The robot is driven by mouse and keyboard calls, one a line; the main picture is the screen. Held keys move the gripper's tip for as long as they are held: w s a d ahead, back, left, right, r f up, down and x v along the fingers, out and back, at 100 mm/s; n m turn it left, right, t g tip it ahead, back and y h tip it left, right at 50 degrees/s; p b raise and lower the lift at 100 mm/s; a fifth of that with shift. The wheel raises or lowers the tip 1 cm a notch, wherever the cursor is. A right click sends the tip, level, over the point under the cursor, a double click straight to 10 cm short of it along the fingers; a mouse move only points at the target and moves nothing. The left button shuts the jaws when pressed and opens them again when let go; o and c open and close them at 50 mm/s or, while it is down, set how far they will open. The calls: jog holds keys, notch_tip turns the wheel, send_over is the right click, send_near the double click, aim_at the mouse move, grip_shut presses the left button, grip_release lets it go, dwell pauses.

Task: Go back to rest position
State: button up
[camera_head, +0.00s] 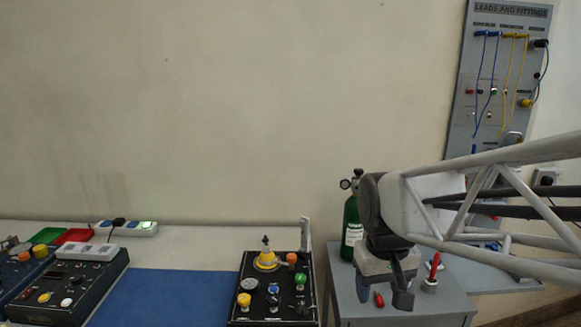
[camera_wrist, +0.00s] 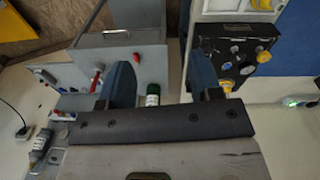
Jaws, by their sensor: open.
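My gripper (camera_head: 383,292) is over the grey cabinet at the right in the head view, its jaws pointing down, apart and empty. In the wrist view my gripper (camera_wrist: 161,75) shows two dark fingers with a wide gap between them. A green cylinder (camera_head: 351,228) with a gauge stands upright behind the cabinet, left of my gripper. A green cylinder with a white label also shows between the fingers in the wrist view (camera_wrist: 152,96). My arm hides part of the cabinet top and the wall behind it.
The grey cabinet (camera_head: 346,303) carries a small red piece (camera_head: 379,299) and a red item in a white holder (camera_head: 429,286). A black control box (camera_head: 248,271) with coloured knobs sits to its left. A blue mat (camera_head: 160,297) lies clear. A leads board (camera_head: 487,60) hangs at right.

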jog(key=s+d+f+m+t, duration=0.1)
jog(key=s+d, duration=0.1)
jog(key=s, duration=0.8)
jog(key=shift+s+d+f+m+t, duration=0.15)
jog(key=shift+d+f+m+t, duration=0.15)
jog(key=shift+f+t, duration=0.1)
dwell(1.9)
